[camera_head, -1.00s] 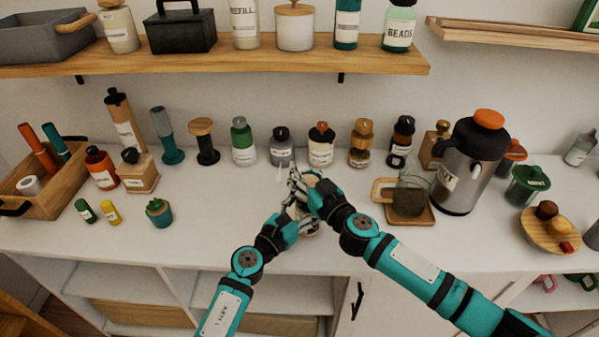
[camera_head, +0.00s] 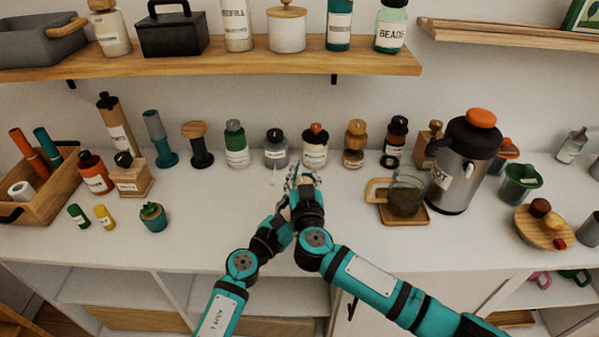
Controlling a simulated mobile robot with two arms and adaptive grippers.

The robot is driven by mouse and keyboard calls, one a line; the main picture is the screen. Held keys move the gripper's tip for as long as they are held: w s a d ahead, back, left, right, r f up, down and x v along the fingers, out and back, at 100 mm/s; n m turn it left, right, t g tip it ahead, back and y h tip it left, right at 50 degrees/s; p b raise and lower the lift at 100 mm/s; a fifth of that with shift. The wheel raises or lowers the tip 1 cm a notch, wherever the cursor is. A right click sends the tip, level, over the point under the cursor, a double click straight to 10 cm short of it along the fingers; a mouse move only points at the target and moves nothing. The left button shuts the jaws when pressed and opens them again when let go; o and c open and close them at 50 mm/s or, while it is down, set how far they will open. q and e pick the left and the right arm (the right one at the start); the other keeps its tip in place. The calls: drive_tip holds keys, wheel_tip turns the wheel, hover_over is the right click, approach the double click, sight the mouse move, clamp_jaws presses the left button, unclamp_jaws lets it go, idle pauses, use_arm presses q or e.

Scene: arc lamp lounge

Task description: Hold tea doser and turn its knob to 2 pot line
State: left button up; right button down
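My two grippers meet over the middle of the white counter. My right gripper (camera_head: 302,178) points away from me, its fingers above and beside those of my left gripper (camera_head: 286,208). The tea doser cannot be made out for certain; whatever is between the grippers is almost wholly hidden by fingers and wrists. No knob or pot line can be read there. The finger gaps are too small and overlapped to tell open from shut.
Behind the grippers stands a row of knob-topped jars, among them a grey jar (camera_head: 276,150) and a cream jar (camera_head: 314,147). A glass jug (camera_head: 406,195) and steel flask (camera_head: 462,165) stand right. A wooden crate (camera_head: 52,203) is left.

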drive_tip(key=shift+s+a+f, duration=0.1)
drive_tip(key=shift+s, duration=0.05)
drive_tip(key=c, duration=0.9)
unclamp_jaws()
drive_tip(key=shift+s+d, duration=0.25)
drive_tip(key=shift+s, duration=1.6)
drive_tip(key=shift+s+d, duration=0.2)
drive_tip(key=shift+s, duration=1.6)
drive_tip(key=shift+o, duration=0.4)
